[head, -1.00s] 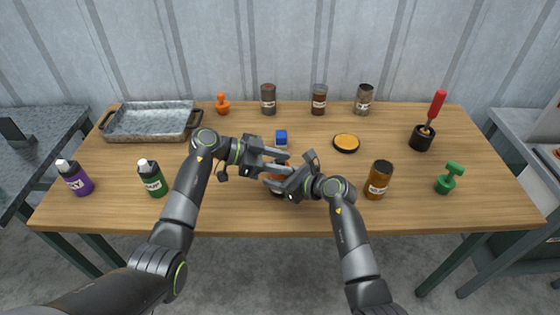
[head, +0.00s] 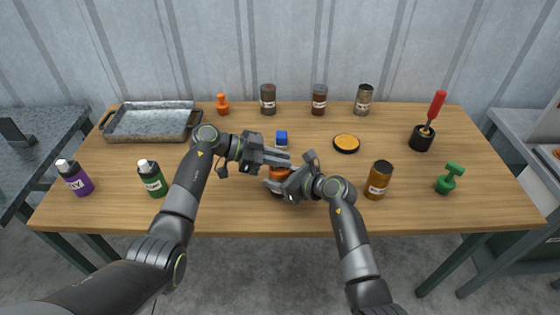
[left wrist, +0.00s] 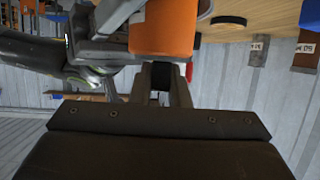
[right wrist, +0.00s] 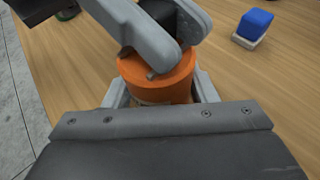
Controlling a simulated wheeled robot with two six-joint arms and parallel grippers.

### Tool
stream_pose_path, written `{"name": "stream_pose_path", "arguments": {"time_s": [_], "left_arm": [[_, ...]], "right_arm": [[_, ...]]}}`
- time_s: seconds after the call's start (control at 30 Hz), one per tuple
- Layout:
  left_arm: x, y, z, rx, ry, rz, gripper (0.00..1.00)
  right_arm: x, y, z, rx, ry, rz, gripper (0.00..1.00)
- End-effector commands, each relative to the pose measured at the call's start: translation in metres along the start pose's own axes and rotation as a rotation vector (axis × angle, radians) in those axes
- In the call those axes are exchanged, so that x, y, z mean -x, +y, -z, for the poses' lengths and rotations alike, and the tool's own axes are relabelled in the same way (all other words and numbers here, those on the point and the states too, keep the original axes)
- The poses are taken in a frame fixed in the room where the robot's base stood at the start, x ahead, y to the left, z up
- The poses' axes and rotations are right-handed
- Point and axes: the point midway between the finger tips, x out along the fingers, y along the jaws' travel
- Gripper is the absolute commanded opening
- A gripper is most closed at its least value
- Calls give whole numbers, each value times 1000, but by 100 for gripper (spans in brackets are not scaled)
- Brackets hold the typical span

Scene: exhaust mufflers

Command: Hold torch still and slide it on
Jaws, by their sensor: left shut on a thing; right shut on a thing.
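The torch (head: 281,174) is an orange, upright, round body between my two grippers, above the front middle of the table. It also shows in the right wrist view (right wrist: 158,78) and, cropped, in the left wrist view (left wrist: 163,28). My right gripper (head: 272,186) is shut on the orange body, low down. My left gripper (head: 286,160) is shut at its top, on a small dark part of the torch that shows between the fingers in the left wrist view (left wrist: 160,78). The fingers hide most of this part. Whether the torch touches the table is hidden.
A blue block (head: 281,137) stands just behind the grippers. A dark round tin with an orange top (head: 346,142) and a brown jar (head: 379,180) are to the right. A green bottle (head: 151,178) and a metal tray (head: 150,122) are left. The front edge is close.

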Motion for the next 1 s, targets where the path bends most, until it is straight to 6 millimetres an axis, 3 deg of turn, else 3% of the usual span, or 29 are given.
{"name": "stream_pose_path", "arguments": {"time_s": [0.2,0.5,0.53,0.7,1.0], "left_arm": [[1,-13,0,0,-1,4,0],[1,-14,0,-1,-2,8,0],[1,-14,0,-1,-2,8,18],[1,-14,0,-1,-2,6,38],[3,-14,0,0,-1,4,38]], "right_arm": [[0,0,0,0,-1,-1,26],[0,1,0,0,-1,-3,26],[0,1,0,0,-1,-3,26],[0,1,0,-1,0,-2,26],[0,0,0,-1,0,-1,26]]}}
